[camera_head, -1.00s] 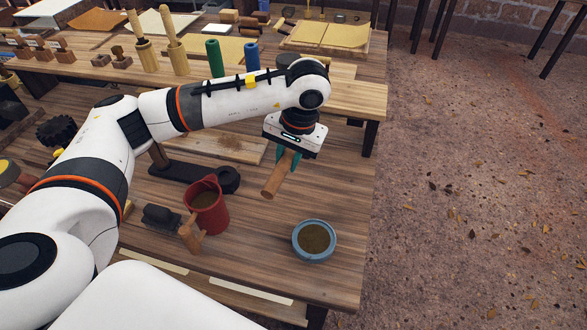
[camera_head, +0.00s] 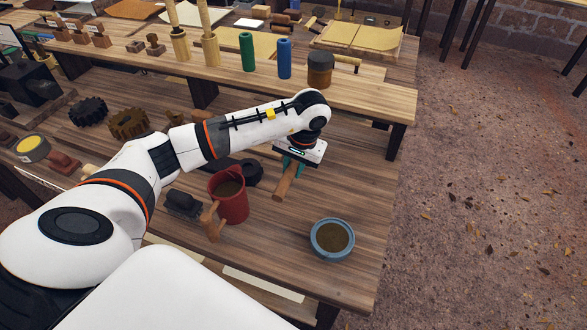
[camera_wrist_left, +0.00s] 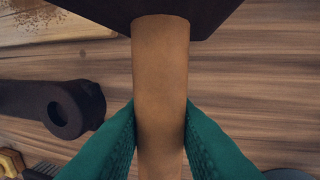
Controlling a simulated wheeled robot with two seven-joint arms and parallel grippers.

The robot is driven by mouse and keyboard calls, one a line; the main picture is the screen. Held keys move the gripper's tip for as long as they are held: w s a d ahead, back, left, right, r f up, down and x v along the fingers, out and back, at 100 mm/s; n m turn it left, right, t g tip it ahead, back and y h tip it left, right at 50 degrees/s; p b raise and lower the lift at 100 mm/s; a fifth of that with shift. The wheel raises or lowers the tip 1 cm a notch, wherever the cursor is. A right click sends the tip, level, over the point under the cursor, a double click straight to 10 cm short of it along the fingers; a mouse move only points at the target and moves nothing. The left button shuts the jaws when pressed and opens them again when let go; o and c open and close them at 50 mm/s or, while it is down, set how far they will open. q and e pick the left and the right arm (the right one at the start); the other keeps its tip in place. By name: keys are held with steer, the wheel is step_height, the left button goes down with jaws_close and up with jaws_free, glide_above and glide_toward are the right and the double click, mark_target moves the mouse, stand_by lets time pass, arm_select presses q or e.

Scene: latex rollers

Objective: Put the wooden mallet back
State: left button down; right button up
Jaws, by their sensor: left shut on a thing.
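My left gripper (camera_head: 291,167) is shut on the wooden mallet (camera_head: 284,184) and holds it over the front table, behind and to the right of the red mug. The mallet's light brown handle slants down towards the lower left; its head does not show clearly in the head view. In the left wrist view the handle (camera_wrist_left: 160,65) runs between the green fingertips (camera_wrist_left: 160,130). A dark block (camera_wrist_left: 130,12) crosses the top there; I cannot tell whether it is the mallet's head. My right gripper is not in view.
The red mug (camera_head: 234,206) and a blue bowl (camera_head: 317,250) of brown matter stand near the front edge. A black tool with a ring end (camera_wrist_left: 68,112) lies left of the handle. A raised shelf (camera_head: 350,98) runs behind the arm. Bare wood lies right of the gripper.

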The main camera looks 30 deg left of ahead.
arm_select(q)
steer(key=shift+f, duration=0.75)
steer(key=c, duration=1.6)
jaws_free()
steer(key=shift+f, duration=0.25)
steer(key=o, duration=0.4)
steer(key=shift+r, duration=0.1)
